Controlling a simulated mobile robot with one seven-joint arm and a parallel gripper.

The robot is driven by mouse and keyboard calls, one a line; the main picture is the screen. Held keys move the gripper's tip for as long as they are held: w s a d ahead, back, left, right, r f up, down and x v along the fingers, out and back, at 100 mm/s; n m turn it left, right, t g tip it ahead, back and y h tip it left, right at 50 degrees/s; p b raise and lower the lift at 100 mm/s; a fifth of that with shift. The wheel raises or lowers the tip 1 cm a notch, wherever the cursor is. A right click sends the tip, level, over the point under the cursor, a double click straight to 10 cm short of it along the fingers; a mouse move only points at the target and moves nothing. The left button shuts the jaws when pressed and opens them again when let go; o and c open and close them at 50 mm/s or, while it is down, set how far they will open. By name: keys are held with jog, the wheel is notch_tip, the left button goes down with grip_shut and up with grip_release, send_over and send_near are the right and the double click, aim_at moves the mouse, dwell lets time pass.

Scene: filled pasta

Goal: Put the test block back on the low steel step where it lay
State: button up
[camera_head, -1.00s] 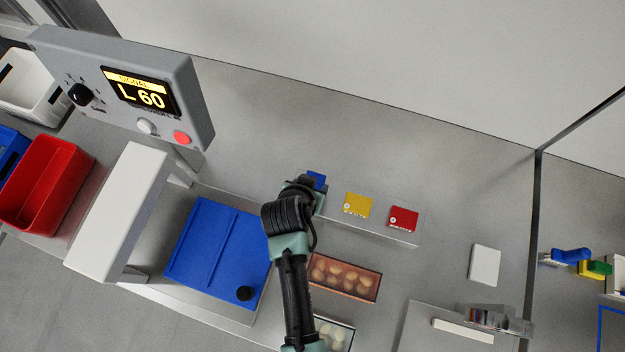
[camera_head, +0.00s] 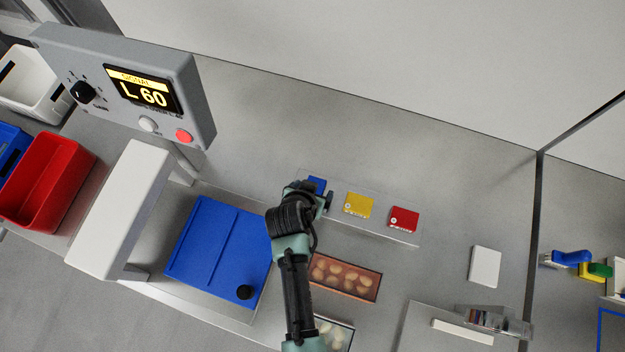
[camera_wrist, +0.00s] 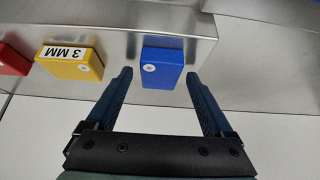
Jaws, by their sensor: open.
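The low steel step (camera_head: 374,226) runs along the back of the table and also shows in the wrist view (camera_wrist: 110,22). Three test blocks are on it: a blue block (camera_wrist: 162,68), a yellow block (camera_wrist: 70,64) marked "3 MM", and a red block (camera_wrist: 12,60). In the head view the yellow (camera_head: 358,205) and red (camera_head: 404,218) blocks are clear, and the blue block (camera_head: 317,185) is partly hidden by my arm. My gripper (camera_wrist: 160,78) is open, with one finger on each side of the blue block and visible gaps at both sides.
A detector panel (camera_head: 158,90) reading "L 60" stands by a white tunnel (camera_head: 120,205) and blue plate (camera_head: 205,245). Red (camera_head: 45,185) and white (camera_head: 38,85) bins are at left. Food trays (camera_head: 345,277) lie right of my arm. The table behind the step is clear.

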jog(key=v, duration=1.2)
jog(key=w+r+t+y, duration=0.1)
jog(key=w+r+t, duration=0.4)
jog(key=r, duration=0.7)
jog(key=w+r+n+t, duration=0.1)
jog(key=w+r+t, duration=0.1)
jog(key=w+r, duration=0.65)
jog(key=w+r+t+y, duration=0.1)
jog(key=w+r+t, duration=0.25)
jog(key=r, duration=1.15)
jog(key=s+r+n+t, duration=0.1)
jog(key=s+r+t, duration=0.2)
jog(key=r, duration=0.7)
jog(key=s+d+r+t, duration=0.1)
jog(key=s+r+t, duration=0.3)
jog(key=r, duration=0.6)
jog(key=s+d+r+n+t, duration=0.1)
jog(key=s+r+t, duration=0.2)
jog(key=r, duration=0.8)
jog(key=shift+s+d+n+t, duration=0.25)
jog(key=shift+s+n+t, duration=0.1)
jog(key=shift+s, duration=0.7)
